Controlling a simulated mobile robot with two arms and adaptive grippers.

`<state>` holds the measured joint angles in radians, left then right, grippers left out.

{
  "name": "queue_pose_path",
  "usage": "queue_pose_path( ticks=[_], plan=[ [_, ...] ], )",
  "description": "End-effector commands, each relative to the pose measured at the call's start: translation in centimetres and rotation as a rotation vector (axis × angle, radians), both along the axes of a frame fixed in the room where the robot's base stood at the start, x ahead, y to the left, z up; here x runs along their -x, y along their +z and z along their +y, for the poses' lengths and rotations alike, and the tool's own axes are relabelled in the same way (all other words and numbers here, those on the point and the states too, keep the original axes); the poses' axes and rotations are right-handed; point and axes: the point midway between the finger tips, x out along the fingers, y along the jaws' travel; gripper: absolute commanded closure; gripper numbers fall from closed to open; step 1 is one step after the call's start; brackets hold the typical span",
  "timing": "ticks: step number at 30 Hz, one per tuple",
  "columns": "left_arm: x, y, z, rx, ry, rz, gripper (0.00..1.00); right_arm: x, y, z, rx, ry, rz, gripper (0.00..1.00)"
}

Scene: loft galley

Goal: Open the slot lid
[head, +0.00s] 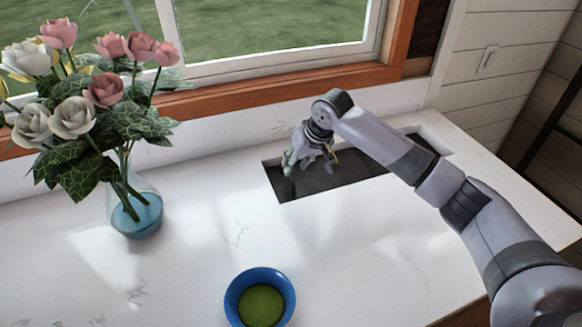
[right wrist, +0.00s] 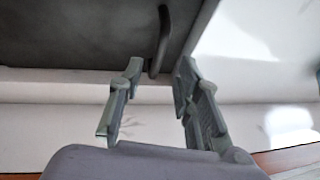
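The slot is a long dark grey recess (head: 318,182) in the white counter below the window. In the right wrist view a dark grey flat panel (right wrist: 75,35), which looks like the slot lid, carries a slim dark upright handle (right wrist: 163,40). My right gripper (head: 308,162) is over the left part of the slot. In the right wrist view the right gripper (right wrist: 160,66) is open, its fingertips on either side of the handle's lower end; I cannot tell whether they touch it. My forearm hides part of the slot. My left gripper is not in view.
A blue glass vase (head: 138,215) with pink and white roses stands on the counter at left. A blue bowl (head: 232,298) with green contents sits at the front. The wooden window frame (head: 230,97) runs behind. The counter (head: 190,270) between them is clear.

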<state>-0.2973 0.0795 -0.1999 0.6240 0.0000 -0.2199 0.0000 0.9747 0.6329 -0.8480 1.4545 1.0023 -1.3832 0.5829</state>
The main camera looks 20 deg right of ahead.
Motion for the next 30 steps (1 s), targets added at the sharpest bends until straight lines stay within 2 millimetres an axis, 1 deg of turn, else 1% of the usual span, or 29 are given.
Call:
queue_pose_path(
  ticks=[1,3,6,9,13,20,30],
  plan=[
    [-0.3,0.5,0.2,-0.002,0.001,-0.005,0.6,-0.4,-0.7,0.2,-0.001,-0.002,0.004,0.69],
    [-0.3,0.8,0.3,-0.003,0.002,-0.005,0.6,-0.7,-1.9,0.5,-0.001,-0.001,0.004,0.69],
    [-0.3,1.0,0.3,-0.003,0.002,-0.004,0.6,-1.3,-3.1,0.7,-0.001,-0.001,0.002,0.69],
    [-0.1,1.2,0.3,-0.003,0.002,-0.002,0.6,-1.6,-3.9,0.8,-0.001,-0.002,0.001,0.69],
    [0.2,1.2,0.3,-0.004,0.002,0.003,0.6,-1.9,-4.4,0.9,0.0,-0.001,-0.001,0.69],
    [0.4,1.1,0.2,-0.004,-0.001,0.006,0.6,-1.9,-4.5,0.9,0.0,-0.001,-0.001,0.69],
    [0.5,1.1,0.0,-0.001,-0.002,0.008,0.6,-1.9,-4.5,0.9,0.0,-0.001,-0.001,0.91]
  ],
)
